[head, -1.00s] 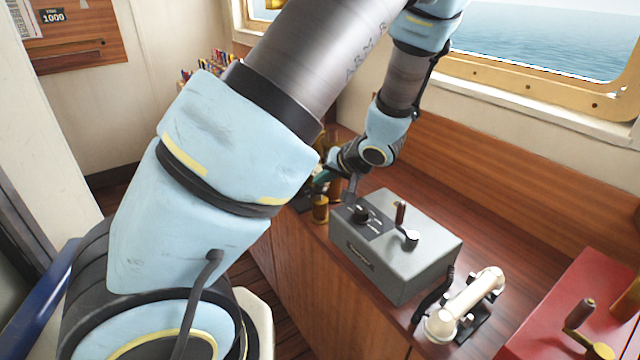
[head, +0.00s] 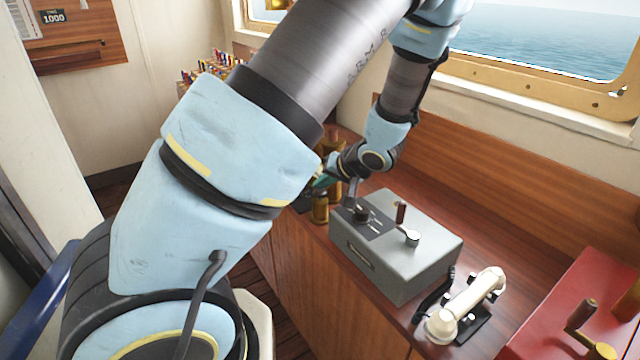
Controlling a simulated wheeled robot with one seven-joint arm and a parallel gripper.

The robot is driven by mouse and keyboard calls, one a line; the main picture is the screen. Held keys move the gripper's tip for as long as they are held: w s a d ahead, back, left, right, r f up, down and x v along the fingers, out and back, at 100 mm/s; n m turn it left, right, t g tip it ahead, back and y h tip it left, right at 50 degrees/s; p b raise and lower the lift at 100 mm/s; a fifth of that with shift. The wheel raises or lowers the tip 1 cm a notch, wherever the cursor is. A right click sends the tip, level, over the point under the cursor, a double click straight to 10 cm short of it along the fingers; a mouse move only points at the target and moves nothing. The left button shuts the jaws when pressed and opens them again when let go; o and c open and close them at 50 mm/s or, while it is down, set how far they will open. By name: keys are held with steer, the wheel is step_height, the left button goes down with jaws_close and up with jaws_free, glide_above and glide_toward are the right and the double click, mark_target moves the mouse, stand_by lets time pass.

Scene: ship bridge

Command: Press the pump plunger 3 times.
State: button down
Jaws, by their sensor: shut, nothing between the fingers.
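My gripper (head: 325,181) is shut and empty at the far end of my arm, left of the grey box and close to some brass-coloured cylinders. A short brass cylinder (head: 320,209) stands on the wooden counter just below it, and a taller brass-coloured piece (head: 333,146) shows behind it. I cannot tell which of these belongs to the pump. The plunger is not clearly visible; my arm and wrist cover part of that area. I cannot tell whether my fingers touch anything.
A grey box (head: 405,265) with a crank and a dark knob stands right of my gripper. A cream telephone handset (head: 466,304) and a red cabinet (head: 560,325) with a crank lie further right. A window ledge (head: 540,112) runs behind the wooden counter (head: 520,225).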

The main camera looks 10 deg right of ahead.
mark_target(322, 193)
steer(key=shift+f, duration=0.3)
steer(key=shift+r, duration=0.1)
stand_by(0.4)
steer(key=shift+r+p, duration=1.9)
steer(key=shift+p, duration=0.8)
step_height(322, 193, up, 3)
steer(key=p, duration=0.3)
steer(key=shift+p, duration=0.35)
step_height(322, 193, up, 2)
steer(key=shift+p, duration=0.85)
